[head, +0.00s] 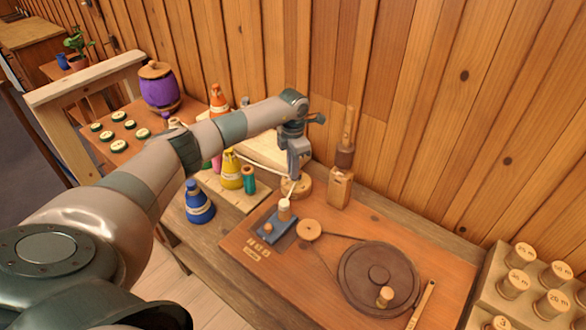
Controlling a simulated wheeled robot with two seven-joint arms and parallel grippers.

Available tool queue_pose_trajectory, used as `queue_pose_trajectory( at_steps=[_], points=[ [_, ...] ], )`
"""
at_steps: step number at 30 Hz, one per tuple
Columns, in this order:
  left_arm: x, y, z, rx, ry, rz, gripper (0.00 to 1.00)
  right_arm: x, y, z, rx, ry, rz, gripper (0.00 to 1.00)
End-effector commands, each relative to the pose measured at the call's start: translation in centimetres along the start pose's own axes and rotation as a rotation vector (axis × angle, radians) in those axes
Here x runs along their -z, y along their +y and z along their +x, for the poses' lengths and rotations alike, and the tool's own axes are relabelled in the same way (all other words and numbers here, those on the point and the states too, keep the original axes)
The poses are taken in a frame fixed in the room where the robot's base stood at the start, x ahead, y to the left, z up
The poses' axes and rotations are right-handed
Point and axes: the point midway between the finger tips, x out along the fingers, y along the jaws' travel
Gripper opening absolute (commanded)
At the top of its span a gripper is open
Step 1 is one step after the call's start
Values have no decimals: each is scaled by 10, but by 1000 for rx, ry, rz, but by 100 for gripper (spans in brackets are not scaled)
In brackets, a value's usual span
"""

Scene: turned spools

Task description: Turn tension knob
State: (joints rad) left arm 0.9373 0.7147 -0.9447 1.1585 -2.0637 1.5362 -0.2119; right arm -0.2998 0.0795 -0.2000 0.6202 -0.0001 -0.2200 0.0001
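My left arm reaches in from the left, and its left gripper (297,172) points down at a round wooden piece (303,190) at the back of the workbench. The fingertips are at or just above this piece; I cannot tell whether they touch it, or whether they are open or shut. The piece may be the tension knob, but no label shows. In front of it, a small pale wooden cylinder (284,207) stands on a blue plate (268,228). A pale thread runs between them. My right gripper is not in view.
A large dark wheel (360,270) with a crank peg (385,297) and a small pulley (309,230) sit on the board. A wooden post (340,188) stands close right of the gripper. Thread cones, including a blue one (199,205), stand left; labelled spools (515,284) at right.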

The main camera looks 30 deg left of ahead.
Motion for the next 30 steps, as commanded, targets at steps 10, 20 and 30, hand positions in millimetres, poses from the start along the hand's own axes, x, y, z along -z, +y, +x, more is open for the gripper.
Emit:
queue_pose_trajectory(
  at_steps=[10, 20, 30],
  points=[
    [0, 0, 0, 0, 0, -24, 0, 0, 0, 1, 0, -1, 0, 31],
    [0, -1, 0, -1, 0, -175, 0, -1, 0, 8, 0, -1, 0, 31],
    [-1, -5, 0, -1, 1, -469, 0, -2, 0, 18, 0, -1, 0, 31]
  ],
)
